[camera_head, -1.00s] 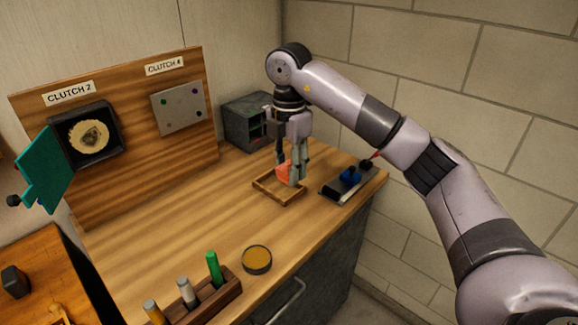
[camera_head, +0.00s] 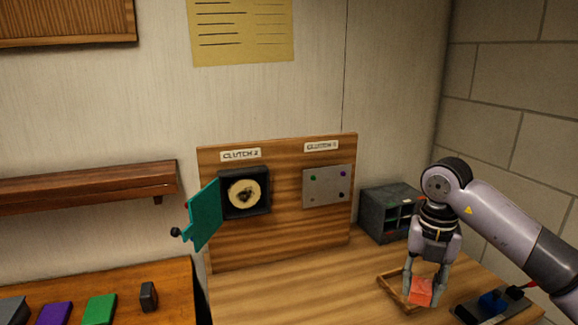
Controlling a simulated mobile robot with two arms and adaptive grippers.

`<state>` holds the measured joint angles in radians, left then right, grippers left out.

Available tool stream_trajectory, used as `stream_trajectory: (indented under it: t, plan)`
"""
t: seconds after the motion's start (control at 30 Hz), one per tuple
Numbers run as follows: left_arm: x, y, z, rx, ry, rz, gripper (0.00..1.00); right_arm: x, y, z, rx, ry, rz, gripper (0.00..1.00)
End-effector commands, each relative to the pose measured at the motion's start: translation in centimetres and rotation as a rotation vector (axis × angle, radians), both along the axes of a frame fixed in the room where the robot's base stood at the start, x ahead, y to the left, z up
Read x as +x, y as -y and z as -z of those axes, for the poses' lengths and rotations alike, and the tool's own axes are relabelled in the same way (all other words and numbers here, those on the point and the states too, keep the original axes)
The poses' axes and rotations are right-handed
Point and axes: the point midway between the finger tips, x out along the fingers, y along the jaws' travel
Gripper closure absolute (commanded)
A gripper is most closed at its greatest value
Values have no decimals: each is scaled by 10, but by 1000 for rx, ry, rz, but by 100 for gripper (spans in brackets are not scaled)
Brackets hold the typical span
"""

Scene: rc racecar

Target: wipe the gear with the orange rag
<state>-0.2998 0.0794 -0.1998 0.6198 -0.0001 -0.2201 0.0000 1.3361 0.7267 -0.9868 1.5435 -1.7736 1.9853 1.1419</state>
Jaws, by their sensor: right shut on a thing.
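The gear (camera_head: 244,194) is pale yellow with a dark smudge at its centre. It sits in the dark square housing (camera_head: 262,204) under the CLUTCH 2 label, and the teal door (camera_head: 205,214) hangs open to the left. The orange rag (camera_head: 420,291) is at the small wooden tray (camera_head: 389,280) on the bench. My right gripper (camera_head: 423,285) points down and is shut on the rag, at the tray and well to the right of the gear. My left gripper is not in view.
A closed grey panel (camera_head: 328,187) is under the second label. A dark cabinet (camera_head: 378,216) stands behind the tray, and a dark device with a blue part (camera_head: 492,303) is to its right. Coloured blocks (camera_head: 100,309) lie on the left bench. The bench before the board looks clear.

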Motion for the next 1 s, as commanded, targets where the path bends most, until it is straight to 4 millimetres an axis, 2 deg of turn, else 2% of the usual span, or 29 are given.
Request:
stream_trajectory:
  t: [1.0]
  plan:
    - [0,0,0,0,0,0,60,-62,-42,27,2,0,-1953,90]
